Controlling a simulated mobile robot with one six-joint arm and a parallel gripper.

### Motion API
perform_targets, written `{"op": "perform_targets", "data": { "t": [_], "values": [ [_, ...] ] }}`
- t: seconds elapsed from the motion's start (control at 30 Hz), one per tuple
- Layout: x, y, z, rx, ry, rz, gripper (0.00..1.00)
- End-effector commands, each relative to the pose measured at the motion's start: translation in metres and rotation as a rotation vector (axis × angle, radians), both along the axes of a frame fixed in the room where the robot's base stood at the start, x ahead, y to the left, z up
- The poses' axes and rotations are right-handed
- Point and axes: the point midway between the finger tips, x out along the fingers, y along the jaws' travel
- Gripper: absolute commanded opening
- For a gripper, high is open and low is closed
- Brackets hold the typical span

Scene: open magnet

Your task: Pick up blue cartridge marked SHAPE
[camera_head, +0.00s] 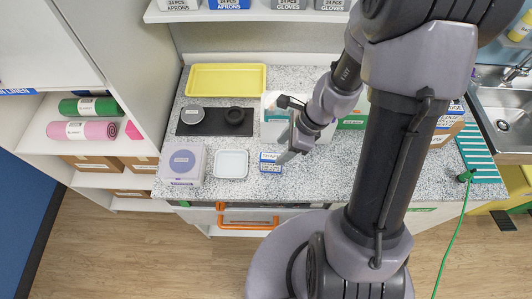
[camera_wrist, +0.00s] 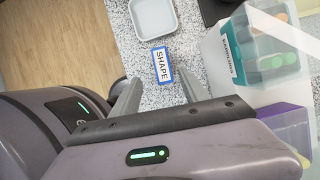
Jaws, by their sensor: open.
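The blue cartridge (camera_head: 270,167) with a white label lies on the speckled grey counter, close to the counter's front edge. In the wrist view the cartridge (camera_wrist: 162,65) shows the word SHAPE on its label. My gripper (camera_head: 285,156) is just right of the cartridge in the head view. In the wrist view my gripper (camera_wrist: 158,78) has its two fingers spread apart, with the cartridge lying beyond and between the tips. Nothing is held. I cannot tell the exact height of the fingertips over the cartridge.
A white tray (camera_head: 231,164) stands left of the cartridge, with a lilac box (camera_head: 182,163) further left. A dark mat (camera_head: 214,130) and a yellow tray (camera_head: 226,67) lie behind.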

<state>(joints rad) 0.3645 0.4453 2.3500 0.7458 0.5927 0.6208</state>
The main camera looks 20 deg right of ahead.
Motion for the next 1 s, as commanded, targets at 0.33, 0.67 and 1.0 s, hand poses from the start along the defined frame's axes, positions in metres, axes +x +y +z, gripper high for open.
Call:
{"op": "perform_targets", "data": {
  "t": [0.33, 0.67, 1.0],
  "values": [
    [0.011, 0.023, -0.061, -0.001, 0.000, 0.004, 0.53],
    [0.021, 0.037, -0.094, -0.001, -0.001, 0.004, 0.53],
    [0.021, 0.036, -0.093, -0.001, -0.003, 0.004, 0.10]
  ]
}}
